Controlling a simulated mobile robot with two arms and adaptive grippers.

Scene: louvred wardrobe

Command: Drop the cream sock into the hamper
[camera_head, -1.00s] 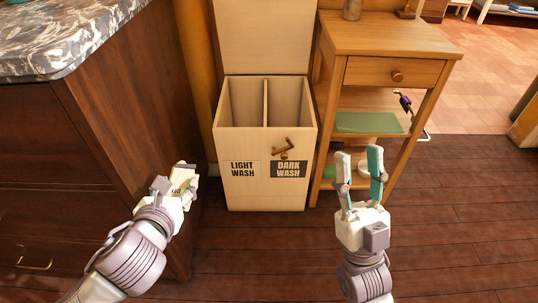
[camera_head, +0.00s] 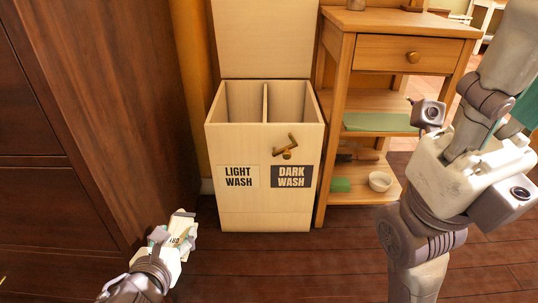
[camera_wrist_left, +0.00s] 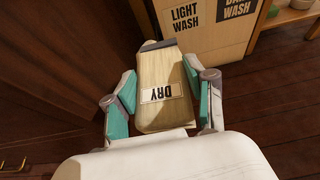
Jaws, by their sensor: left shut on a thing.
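The hamper (camera_head: 265,210) is a pale wooden box with its lid raised and two open compartments. The left one is labelled LIGHT WASH (camera_head: 238,176), the right one DARK WASH (camera_head: 291,176). My left gripper (camera_head: 182,228) is low, in front and left of the hamper. It is shut on a cream, flat piece, which I take for the cream sock (camera_wrist_left: 165,72); this has a DRY label and a dark strip at its far end. My right gripper (camera_head: 508,80) is large and close at the right edge. It is partly out of frame, so its opening cannot be judged.
A brown latch (camera_head: 286,148) sticks out from the hamper's front. A dark wooden cabinet (camera_head: 80,130) stands at the left. A wooden side table (camera_head: 385,55) with shelves and a white bowl (camera_head: 380,181) stands right of the hamper. The floor in front is clear.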

